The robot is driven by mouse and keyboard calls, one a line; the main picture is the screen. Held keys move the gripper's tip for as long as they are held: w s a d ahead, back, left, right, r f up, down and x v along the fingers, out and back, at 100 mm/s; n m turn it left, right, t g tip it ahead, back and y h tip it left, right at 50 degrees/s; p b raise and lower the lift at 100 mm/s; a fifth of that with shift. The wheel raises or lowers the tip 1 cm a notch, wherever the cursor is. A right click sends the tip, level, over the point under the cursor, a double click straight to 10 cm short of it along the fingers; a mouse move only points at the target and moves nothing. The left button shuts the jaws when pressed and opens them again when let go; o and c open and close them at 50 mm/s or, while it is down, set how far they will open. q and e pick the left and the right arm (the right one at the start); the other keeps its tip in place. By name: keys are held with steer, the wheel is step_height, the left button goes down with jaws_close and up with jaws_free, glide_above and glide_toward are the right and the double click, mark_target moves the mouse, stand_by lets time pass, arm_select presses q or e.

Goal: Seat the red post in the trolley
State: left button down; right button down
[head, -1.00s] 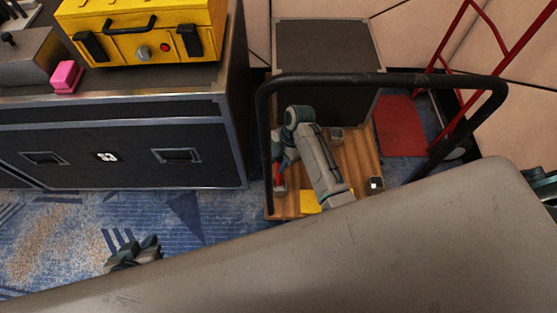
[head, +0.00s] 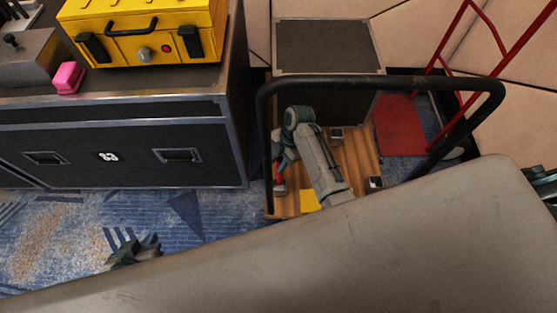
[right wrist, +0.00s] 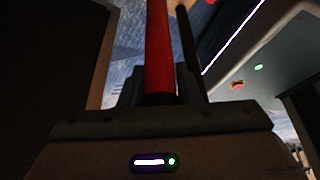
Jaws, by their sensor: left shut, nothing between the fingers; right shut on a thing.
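The trolley has a wooden deck (head: 362,155) and a black tubular handle (head: 375,80), seen in the head view. Square metal sockets show on the deck, one near its back (head: 337,134) and one at its right (head: 376,183). My right gripper (head: 279,166) is low over the deck's left side, shut on the red post (head: 279,182). Only a short red piece shows there, close to the left front corner socket; I cannot tell whether it is inside. In the right wrist view the post (right wrist: 159,50) runs up from between the fingers. My left gripper (head: 137,250) is shut and empty, above the carpet.
A black case (head: 325,48) stands behind the handle. A red hand truck (head: 400,125) is at the right. A dark flight case (head: 120,155) bears a yellow box (head: 140,35) and a pink block (head: 68,77). A yellow patch (head: 310,200) lies on the deck beside my right arm.

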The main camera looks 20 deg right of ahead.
steer(key=shift+f, duration=0.1)
stand_by(0.3)
step_height(320, 180, down, 6)
steer(key=b, duration=0.2)
steer(key=shift+b, duration=0.4)
stand_by(0.5)
steer(key=shift+f, duration=0.55)
stand_by(0.9)
steer(key=c, duration=0.5)
jaws_free()
